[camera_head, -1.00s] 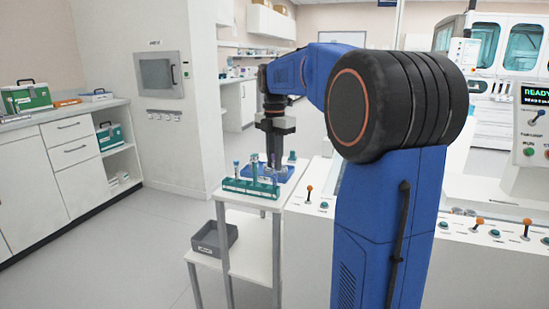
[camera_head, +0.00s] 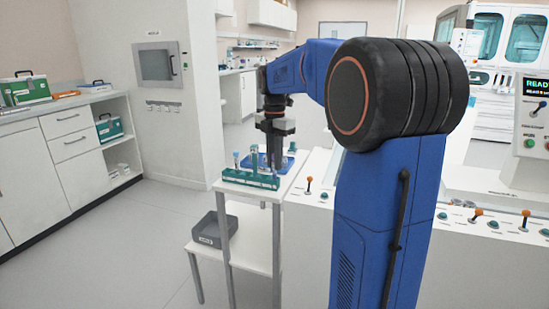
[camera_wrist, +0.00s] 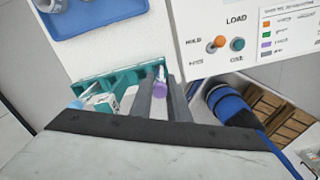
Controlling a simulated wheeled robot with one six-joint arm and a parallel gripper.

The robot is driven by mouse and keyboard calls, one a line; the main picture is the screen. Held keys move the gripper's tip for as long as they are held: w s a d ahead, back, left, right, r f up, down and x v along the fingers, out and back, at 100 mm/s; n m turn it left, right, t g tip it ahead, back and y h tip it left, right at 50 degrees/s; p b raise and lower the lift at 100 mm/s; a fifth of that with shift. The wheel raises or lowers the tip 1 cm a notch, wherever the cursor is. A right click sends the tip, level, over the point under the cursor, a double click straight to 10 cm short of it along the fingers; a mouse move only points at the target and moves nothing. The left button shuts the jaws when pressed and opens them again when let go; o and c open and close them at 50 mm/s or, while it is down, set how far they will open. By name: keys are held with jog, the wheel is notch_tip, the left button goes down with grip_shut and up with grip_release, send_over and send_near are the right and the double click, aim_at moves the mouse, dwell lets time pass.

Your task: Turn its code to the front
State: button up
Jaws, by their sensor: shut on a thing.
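In the head view, my gripper (camera_head: 274,165) points down at the right end of the rack (camera_head: 245,179).
A blue tray (camera_wrist: 98,22) lies on the white stand behind the rack. A LOAD panel (camera_wrist: 240,25) with an orange knob (camera_wrist: 217,43) and a teal button (camera_wrist: 238,44) is to the right. A grey bin (camera_head: 208,230) sits on the lower shelf.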

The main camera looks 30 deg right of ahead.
jog(key=shift+f, duration=0.1)
dwell(0.4)
jog(key=n, duration=0.7)
jog(key=shift+n, duration=0.3)
jog(key=shift+f, duration=0.15)
jog(key=o, duration=0.9)
notch_tip(320, 180, up, 17)
jog(key=shift+r, duration=0.2)
dwell(0.4)
